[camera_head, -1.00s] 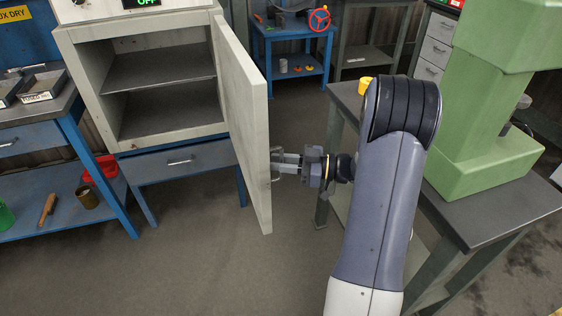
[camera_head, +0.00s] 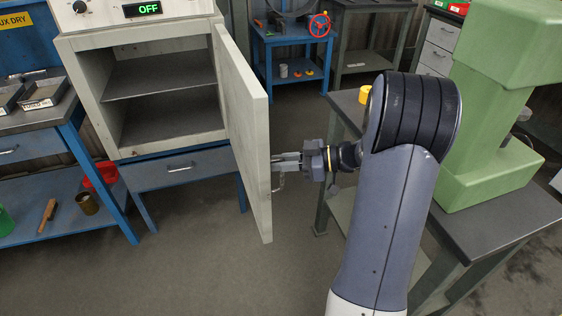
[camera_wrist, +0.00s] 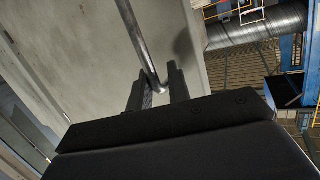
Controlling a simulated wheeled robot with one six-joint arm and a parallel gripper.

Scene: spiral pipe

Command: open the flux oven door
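The flux oven (camera_head: 70,43) stands at the upper left with its pale grey door (camera_head: 245,135) swung wide open to the right. Its interior with a dark shelf (camera_head: 160,78) is exposed. The door handle (camera_head: 277,181) is on the door's right-hand face. My gripper (camera_head: 284,160) is at that handle. In the wrist view the metal handle bar (camera_wrist: 140,42) runs down between the two dark fingers of my gripper (camera_wrist: 160,85). Its bent end lies between them. The fingers are apart, but whether they clamp the bar cannot be told.
A grey-topped bench (camera_head: 500,225) carrying a green machine (camera_head: 500,110) stands close to my arm on the right. A blue bench (camera_head: 85,182) stands left of the oven, and a blue stand (camera_head: 292,47) is behind. The floor (camera_head: 215,280) in front of the door is clear.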

